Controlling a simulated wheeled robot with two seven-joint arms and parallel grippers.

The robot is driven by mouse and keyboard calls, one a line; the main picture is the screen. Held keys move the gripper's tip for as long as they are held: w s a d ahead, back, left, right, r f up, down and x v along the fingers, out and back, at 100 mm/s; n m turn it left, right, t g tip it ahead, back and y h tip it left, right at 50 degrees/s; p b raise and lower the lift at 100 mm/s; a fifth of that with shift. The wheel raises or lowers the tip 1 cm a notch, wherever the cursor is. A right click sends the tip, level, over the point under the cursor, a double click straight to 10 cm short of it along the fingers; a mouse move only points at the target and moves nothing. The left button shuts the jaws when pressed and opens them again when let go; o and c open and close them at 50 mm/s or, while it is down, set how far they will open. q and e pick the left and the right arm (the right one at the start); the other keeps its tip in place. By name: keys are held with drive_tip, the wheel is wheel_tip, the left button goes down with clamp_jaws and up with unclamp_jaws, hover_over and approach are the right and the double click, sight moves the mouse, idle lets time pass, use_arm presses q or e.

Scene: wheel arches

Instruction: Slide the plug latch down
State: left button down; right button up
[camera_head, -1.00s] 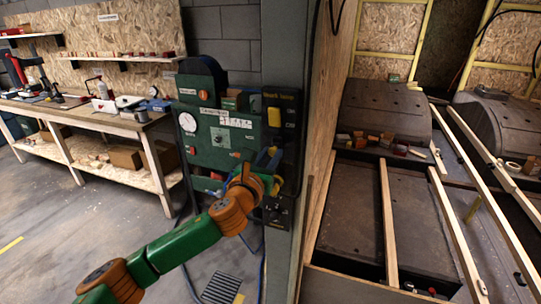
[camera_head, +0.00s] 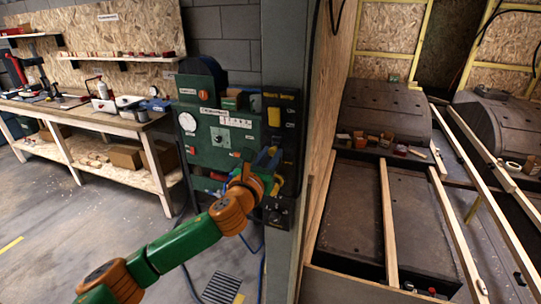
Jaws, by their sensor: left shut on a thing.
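My left gripper (camera_head: 270,172) is at the black panel (camera_head: 281,130) on the grey post, at the end of my green and orange left arm. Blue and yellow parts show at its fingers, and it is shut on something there. The held part is mostly hidden by the gripper, so I cannot make out the plug latch clearly. A yellow part (camera_head: 277,186) shows just right of the fingers. A yellow piece (camera_head: 274,117) sits higher on the same panel. My right gripper is not in view.
A green machine cabinet (camera_head: 222,140) with a gauge stands left of the panel. The grey post (camera_head: 311,90) and a wooden wall edge are close on the right. A workbench (camera_head: 90,117) stands at the far left, with clear floor before it.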

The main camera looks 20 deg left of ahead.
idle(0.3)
use_arm(q)
wheel_tip(320, 180, down, 3)
drive_tip(key=shift+r+b, duration=0.1)
drive_tip(key=shift+b, duration=0.6)
drive_tip(key=c, duration=0.7)
unclamp_jaws()
drive_tip(key=shift+o, duration=0.2)
drive_tip(key=s+b, duration=0.1)
drive_tip(key=s, duration=0.6)
drive_tip(key=shift+a, duration=0.1)
